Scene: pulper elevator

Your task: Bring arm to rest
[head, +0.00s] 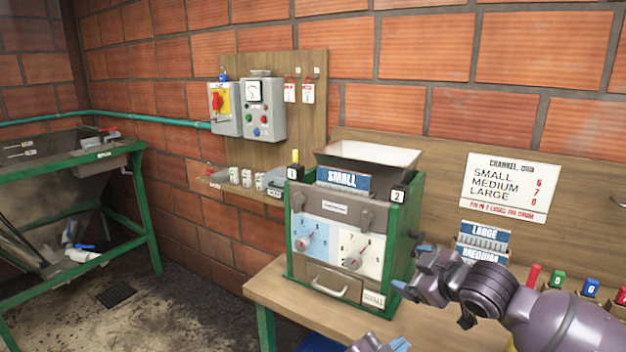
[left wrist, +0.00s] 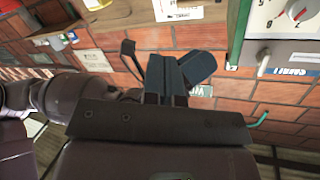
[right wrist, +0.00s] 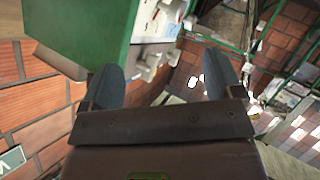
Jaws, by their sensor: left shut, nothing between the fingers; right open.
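My right gripper (head: 409,263) is open and empty in the head view. Its blue fingertips are just right of the green-sided machine (head: 298,250); I cannot tell whether they touch it. The right wrist view shows its two fingers (right wrist: 163,78) wide apart with nothing between them. My left gripper (head: 392,346) shows only in part at the bottom edge of the head view, below the right one, in front of the wooden bench. In the left wrist view its fingers (left wrist: 178,75) are together, with nothing held.
The machine, with two dials and a SMALL sign (head: 342,180), stands on the wooden bench (head: 268,288). Coloured tags (head: 558,279) and LARGE and MEDIUM cards (head: 484,235) are behind the right arm. A green-framed trough (head: 60,160) stands left.

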